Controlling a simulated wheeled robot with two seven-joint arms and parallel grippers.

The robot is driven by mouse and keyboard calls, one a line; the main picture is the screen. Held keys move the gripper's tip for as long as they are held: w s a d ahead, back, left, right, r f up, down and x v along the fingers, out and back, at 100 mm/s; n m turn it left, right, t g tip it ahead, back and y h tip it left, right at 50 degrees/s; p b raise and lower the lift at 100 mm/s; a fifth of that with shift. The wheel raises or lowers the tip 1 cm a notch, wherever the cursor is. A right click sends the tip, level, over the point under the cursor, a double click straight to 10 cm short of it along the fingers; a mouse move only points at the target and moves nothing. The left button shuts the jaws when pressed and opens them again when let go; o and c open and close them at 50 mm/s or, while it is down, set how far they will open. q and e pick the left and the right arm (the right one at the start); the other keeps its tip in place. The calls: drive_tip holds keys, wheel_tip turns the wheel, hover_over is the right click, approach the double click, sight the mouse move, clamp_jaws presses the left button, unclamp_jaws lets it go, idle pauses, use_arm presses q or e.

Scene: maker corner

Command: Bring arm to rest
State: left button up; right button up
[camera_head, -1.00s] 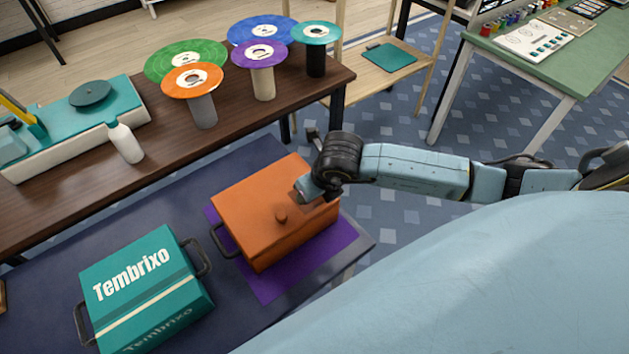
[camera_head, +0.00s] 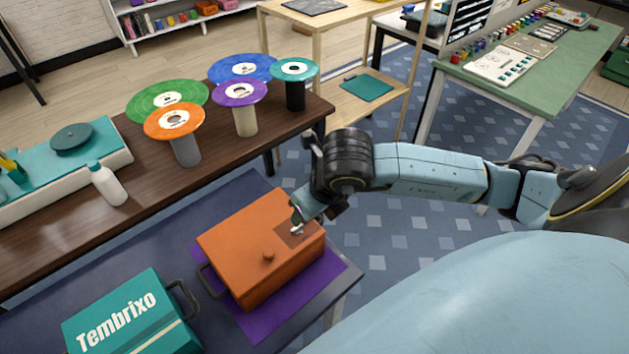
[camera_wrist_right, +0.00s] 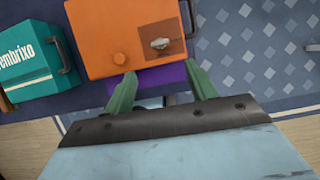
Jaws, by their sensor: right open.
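My right arm comes in from the right in the head view. Its gripper (camera_head: 302,212) is above the right end of the orange case (camera_head: 262,245). In the right wrist view the two green fingers (camera_wrist_right: 163,88) are spread, with nothing between them. There the orange case (camera_wrist_right: 100,40) lies beyond the fingertips, apart from them as far as I can tell. The case has a round knob and a silver handle (camera_wrist_right: 160,43) on a brown patch. My left gripper is out of view.
The case sits on a purple mat (camera_head: 322,280) on a dark table, beside a teal Tembrixo case (camera_head: 130,315). A brown table (camera_head: 225,160) behind holds several disc-topped stands and a white bottle (camera_head: 107,185). Patterned floor lies right of the dark table.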

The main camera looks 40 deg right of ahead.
drive_tip(key=shift+v, duration=0.75)
drive_tip(key=shift+a, duration=0.1)
